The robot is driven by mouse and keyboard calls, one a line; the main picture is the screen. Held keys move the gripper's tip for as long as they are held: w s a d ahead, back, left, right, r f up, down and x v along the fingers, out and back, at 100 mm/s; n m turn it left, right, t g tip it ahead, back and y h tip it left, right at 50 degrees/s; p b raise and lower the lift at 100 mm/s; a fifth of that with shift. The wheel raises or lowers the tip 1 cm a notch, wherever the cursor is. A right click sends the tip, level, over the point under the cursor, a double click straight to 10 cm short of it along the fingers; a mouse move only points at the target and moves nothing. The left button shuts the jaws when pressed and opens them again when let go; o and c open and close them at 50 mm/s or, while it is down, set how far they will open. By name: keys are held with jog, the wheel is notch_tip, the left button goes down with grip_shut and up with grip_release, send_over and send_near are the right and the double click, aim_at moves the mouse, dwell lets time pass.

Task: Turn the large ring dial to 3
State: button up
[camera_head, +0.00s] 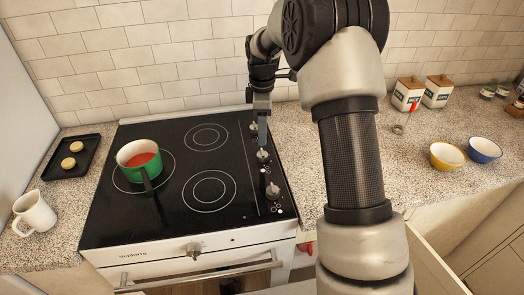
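A black cooktop (120,215) has several ring zones marked in white. Dials stand in a column along its right side: a back dial (253,127), a middle dial (263,156) and a front dial (272,190). Their markings are too small to read, and I cannot tell which one belongs to the large ring. Another knob (193,249) is on the oven front.
A green pot (134,165) with red contents stands on the left ring, its handle toward the front. A black tray (69,163) and a white mug (33,211) are at left. Canisters (437,91), a yellow bowl (446,155) and a blue bowl (484,149) are at right.

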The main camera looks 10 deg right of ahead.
aim_at(262, 152)
jog(key=f, duration=1)
jog(key=shift+w, duration=0.35)
jog(key=shift+r, duration=0.1)
jog(key=shift+c, duration=0.3)
jog(key=c, duration=0.9)
